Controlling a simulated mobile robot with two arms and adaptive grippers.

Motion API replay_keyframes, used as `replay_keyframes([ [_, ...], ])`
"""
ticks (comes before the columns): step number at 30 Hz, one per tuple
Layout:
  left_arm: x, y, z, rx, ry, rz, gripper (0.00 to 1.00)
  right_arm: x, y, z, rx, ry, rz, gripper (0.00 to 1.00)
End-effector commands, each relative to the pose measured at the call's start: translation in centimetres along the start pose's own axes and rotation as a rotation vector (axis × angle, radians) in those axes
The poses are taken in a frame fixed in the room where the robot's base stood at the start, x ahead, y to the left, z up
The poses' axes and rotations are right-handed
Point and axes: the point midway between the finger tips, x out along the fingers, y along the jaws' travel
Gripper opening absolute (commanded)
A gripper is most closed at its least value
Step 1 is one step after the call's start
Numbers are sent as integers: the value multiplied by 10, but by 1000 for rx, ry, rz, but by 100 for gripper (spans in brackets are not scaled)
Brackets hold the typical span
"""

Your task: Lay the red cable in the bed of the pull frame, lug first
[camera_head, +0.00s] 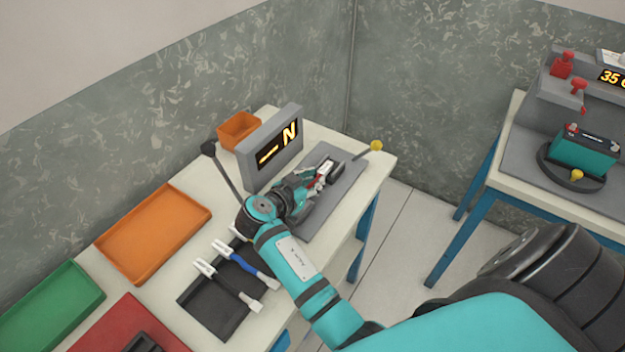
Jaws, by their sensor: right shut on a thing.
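The pull frame has a flat grey base (325,212) on the left table. Its upright display (273,148) reads a dash and N. My right gripper (317,180) is over the bed of the frame, shut on the red cable (319,184). Only a short red piece and a pale end of the cable show beyond the fingers. The fingers and wrist hide the rest, and I cannot tell whether the cable touches the bed. My left gripper is out of view.
A dark tray (190,301) holds a blue cable (245,262) and a black cable (230,289). Orange (155,232), green (50,308) and red (105,330) trays lie at left. A yellow-knobbed lever (375,147) and black-knobbed lever (209,149) flank the frame. Another table stands right.

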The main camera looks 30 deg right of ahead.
Motion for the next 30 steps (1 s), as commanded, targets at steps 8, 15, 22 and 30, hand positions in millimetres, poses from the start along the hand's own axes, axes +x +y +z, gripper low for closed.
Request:
replay_keyframes([
  [8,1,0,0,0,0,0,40,0,0,1,0,0,0,0],
  [15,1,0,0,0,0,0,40,0,0,1,0,0,0,45],
  [22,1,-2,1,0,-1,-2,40,0,0,1,0,-1,0,45],
  [30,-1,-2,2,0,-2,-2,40,0,0,0,0,-1,0,45],
])
